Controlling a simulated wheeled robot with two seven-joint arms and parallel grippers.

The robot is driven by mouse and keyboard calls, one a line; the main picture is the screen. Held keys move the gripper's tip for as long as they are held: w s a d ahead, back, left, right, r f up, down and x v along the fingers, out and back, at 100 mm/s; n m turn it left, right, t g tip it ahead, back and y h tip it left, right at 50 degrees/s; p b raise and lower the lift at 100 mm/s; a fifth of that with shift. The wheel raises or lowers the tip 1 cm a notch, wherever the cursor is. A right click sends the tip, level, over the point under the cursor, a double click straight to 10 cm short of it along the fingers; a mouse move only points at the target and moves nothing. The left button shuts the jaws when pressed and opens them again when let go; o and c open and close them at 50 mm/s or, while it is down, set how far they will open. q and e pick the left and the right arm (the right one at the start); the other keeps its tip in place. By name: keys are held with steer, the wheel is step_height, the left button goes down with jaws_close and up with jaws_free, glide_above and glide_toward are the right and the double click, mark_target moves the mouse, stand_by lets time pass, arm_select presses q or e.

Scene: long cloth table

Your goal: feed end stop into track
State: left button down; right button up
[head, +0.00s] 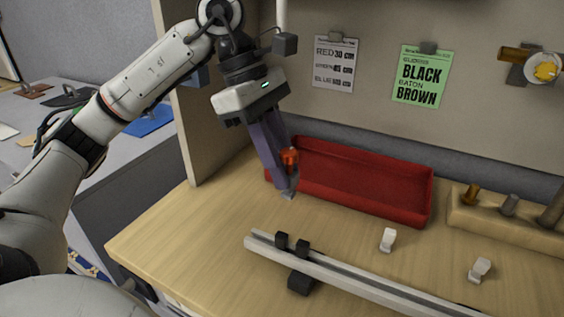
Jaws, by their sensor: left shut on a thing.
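The track (345,276) is a long light-grey rail that runs from the table's middle towards the lower right, out of view. My left gripper (290,185) points down above the table, in front of the red tray and above and behind the track's left end. It is shut on a small orange-red piece (289,157), apart from the track. The fingers partly hide this piece, and I cannot tell for sure that it is the end stop. My right gripper is out of view.
A red tray (365,205) stands behind the track. Two small white pieces (388,239) (480,269) lie on the wooden table. A wooden block with pegs (505,219) is at the right. The table's left front is clear.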

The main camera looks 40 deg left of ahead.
mark_target(283, 192)
arm_select(q)
steer(key=shift+f+b, duration=0.65)
steer(key=shift+f, duration=0.35)
steer(key=shift+f+b, duration=0.55)
steer(key=shift+f, duration=0.1)
steer(key=shift+f+b, duration=0.85)
steer(key=shift+f, duration=0.2)
steer(key=shift+f+b, duration=0.5)
steer(key=shift+f, duration=0.1)
steer(key=shift+f+b, duration=1.35)
steer(key=shift+f, duration=0.3)
steer(key=shift+f+b, duration=0.7)
steer(key=shift+f, duration=0.15)
steer(key=shift+f+b, duration=0.75)
steer(key=shift+f, duration=0.15)
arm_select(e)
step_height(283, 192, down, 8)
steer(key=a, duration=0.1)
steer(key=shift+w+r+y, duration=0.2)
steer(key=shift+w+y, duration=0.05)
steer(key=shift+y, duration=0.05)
